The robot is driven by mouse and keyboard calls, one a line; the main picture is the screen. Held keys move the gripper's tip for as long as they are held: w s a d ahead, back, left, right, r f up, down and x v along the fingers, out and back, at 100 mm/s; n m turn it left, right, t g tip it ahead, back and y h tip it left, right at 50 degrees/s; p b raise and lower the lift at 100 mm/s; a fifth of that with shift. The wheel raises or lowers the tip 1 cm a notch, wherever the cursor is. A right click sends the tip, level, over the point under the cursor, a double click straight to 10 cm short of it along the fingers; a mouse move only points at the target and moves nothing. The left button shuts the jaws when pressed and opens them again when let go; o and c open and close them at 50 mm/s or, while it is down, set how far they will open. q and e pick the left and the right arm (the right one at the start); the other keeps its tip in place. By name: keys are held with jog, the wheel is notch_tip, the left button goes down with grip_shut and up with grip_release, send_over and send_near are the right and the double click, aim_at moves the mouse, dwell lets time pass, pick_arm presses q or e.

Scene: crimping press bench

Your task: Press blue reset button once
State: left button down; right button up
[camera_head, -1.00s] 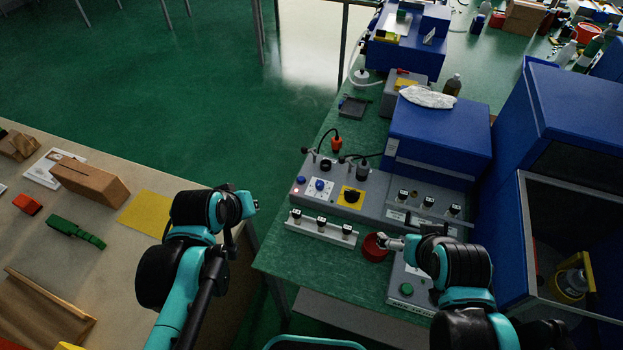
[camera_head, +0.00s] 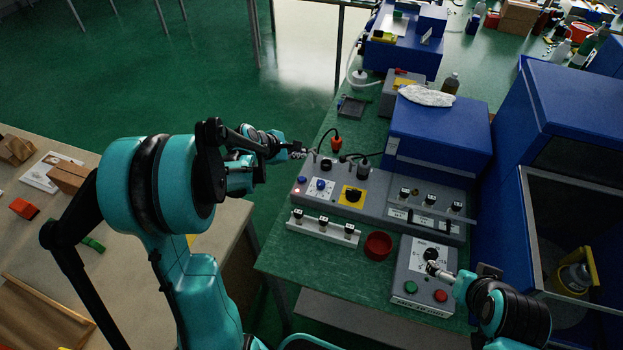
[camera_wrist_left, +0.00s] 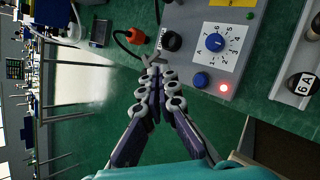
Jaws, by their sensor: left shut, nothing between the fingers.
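The blue button (camera_head: 302,180) is a small round cap at the left end of the grey control panel (camera_head: 374,208). It also shows in the left wrist view (camera_wrist_left: 201,81), beside a lit red lamp (camera_wrist_left: 224,87) and a blue numbered dial (camera_wrist_left: 216,42). My left gripper (camera_head: 299,151) is shut and empty, beyond the panel's left end and apart from the button. In the left wrist view its closed fingertips (camera_wrist_left: 154,62) lie left of the button. My right gripper (camera_head: 432,267) is over the small grey box (camera_head: 408,268); its finger opening is too small to tell.
A black knob on a yellow plate (camera_head: 353,196) sits right of the dial. An orange plug (camera_head: 336,144) with a black cable is behind the panel. A white strip with black knobs (camera_head: 322,229) and a red bowl (camera_head: 377,246) stand in front.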

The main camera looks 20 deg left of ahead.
aim_at(300, 180)
pick_arm(q)
jog(key=shift+f, duration=0.1)
dwell(0.3)
notch_tip(300, 180, down, 9)
jog(key=b, duration=0.7)
dwell(1.2)
jog(key=shift+f+b, duration=0.25)
jog(key=shift+b, duration=0.15)
jog(key=shift+f+b, duration=0.35)
jog(key=shift+f, duration=0.05)
dwell(0.5)
jog(key=shift+r, duration=0.1)
jog(key=shift+r+p, duration=0.65)
jog(key=shift+r, duration=0.1)
